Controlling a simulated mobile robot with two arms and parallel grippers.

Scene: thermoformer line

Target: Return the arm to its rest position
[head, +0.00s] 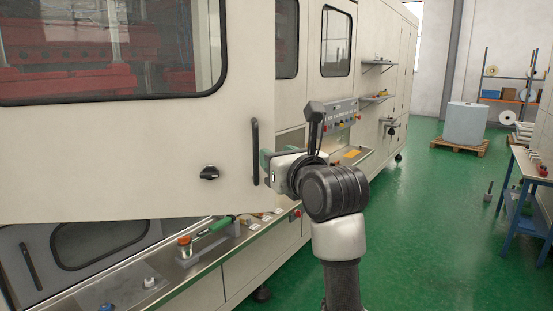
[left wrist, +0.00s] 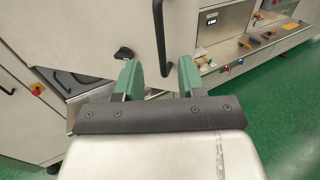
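My left arm reaches up from the bottom of the head view. Its gripper (head: 266,163) is beside the black vertical handle (head: 255,152) of a large cream machine door (head: 120,165). In the left wrist view the green fingers of the left gripper (left wrist: 158,80) are spread apart. The handle (left wrist: 160,35) shows in the gap between them, with space visible on both sides. I cannot tell how deep the handle sits between the fingers. A black knob (head: 209,173) is on the door left of the handle. My right gripper is not in view.
A ledge with a green-handled tool (head: 212,227) and small parts runs below the door. A control panel (head: 340,115) and shelves lie further along the machine. Green floor (head: 430,230) is open on the right. A blue-legged table (head: 527,200) and a palletised roll (head: 465,123) stand there.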

